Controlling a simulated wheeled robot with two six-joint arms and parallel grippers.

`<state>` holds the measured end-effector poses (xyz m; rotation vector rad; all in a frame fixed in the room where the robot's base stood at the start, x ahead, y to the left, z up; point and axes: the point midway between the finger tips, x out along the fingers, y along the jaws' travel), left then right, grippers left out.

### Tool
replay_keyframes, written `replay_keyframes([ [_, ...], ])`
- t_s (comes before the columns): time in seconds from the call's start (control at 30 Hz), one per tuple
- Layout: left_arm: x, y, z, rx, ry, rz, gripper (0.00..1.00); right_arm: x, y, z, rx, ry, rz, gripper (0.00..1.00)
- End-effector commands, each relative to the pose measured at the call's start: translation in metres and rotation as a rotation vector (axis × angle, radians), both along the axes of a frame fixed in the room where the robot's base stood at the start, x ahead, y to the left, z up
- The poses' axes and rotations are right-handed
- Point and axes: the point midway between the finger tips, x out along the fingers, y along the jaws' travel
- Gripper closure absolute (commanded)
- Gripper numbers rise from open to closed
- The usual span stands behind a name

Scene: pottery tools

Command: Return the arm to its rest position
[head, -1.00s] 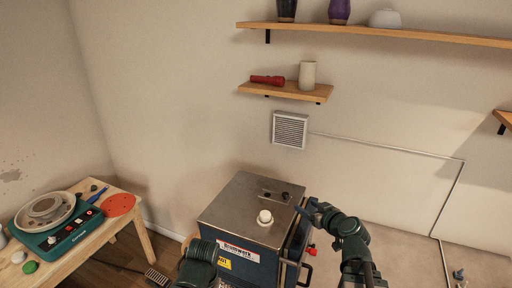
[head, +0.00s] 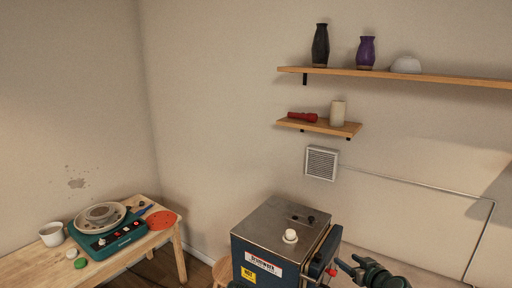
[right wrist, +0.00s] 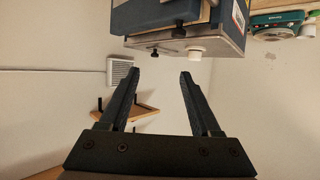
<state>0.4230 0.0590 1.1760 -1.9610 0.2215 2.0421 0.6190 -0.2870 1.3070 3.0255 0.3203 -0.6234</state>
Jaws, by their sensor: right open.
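My right gripper (head: 349,268) is at the lower right of the head view, beside the right side of the blue kiln-like box (head: 284,243). In the right wrist view its two fingers (right wrist: 160,80) stand wide apart with nothing between them. The box also shows in the right wrist view (right wrist: 185,22), upside down, beyond the fingertips. Only a small dark green piece of an arm shows at the bottom edge of the head view, in front of the box. My left gripper cannot be made out.
A wooden table (head: 158,243) at the left holds a teal pottery wheel (head: 110,240), a white cup (head: 52,234) and an orange disc (head: 162,220). Wall shelves (head: 318,126) hold vases and a red torch-like object (head: 302,117). A vent (head: 322,163) is on the wall.

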Motion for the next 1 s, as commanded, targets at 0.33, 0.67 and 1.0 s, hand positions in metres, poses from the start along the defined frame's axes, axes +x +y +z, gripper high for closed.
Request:
replay_keyframes([
  [0.33, 0.000, 0.000, -0.020, 0.000, 0.000, -0.001, 1.00, -0.005, 0.047, -0.040, 0.015, 0.110, 0.095, 0.36],
  [0.67, 0.001, 0.000, -0.062, 0.001, -0.001, -0.003, 1.00, -0.036, 0.133, -0.126, 0.005, 0.378, 0.245, 0.36],
  [1.0, 0.002, 0.000, -0.146, 0.001, -0.003, -0.006, 1.00, -0.144, 0.223, -0.274, -0.222, 0.955, 0.246, 0.36],
])
